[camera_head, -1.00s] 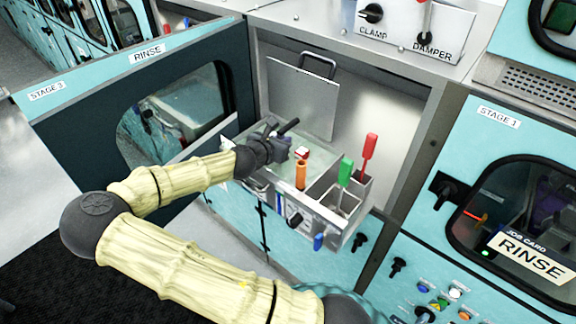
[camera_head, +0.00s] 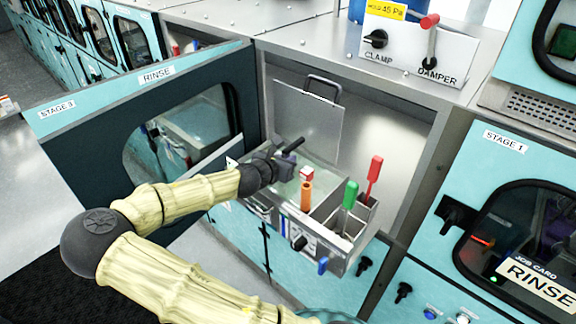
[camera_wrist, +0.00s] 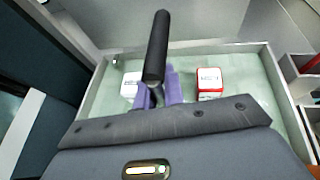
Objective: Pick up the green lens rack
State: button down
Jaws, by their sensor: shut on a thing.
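A green-handled piece (camera_head: 350,194), which looks like the green lens rack, stands upright in a compartment at the right of the pulled-out metal tray. Its lower part is hidden by the compartment walls. My gripper (camera_head: 277,163) is over the left part of the tray, apart from the green handle. In the wrist view my gripper's purple fingers (camera_wrist: 158,92) are shut on a black cylindrical handle (camera_wrist: 157,45), which slants up and away. The handle also shows in the head view (camera_head: 293,145). What is below the handle is hidden.
A red handle (camera_head: 374,168) stands behind the green one, and an orange handle (camera_head: 306,196) to its left. A red-and-white block (camera_wrist: 210,83) and a white block (camera_wrist: 130,85) sit on the pale tray floor. The open RINSE door (camera_head: 75,130) is at left.

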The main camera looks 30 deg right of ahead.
notch_tip(320, 180, up, 17)
jog(key=b, duration=0.2)
dwell(0.3)
jog(key=shift+r, duration=0.2)
dwell(0.3)
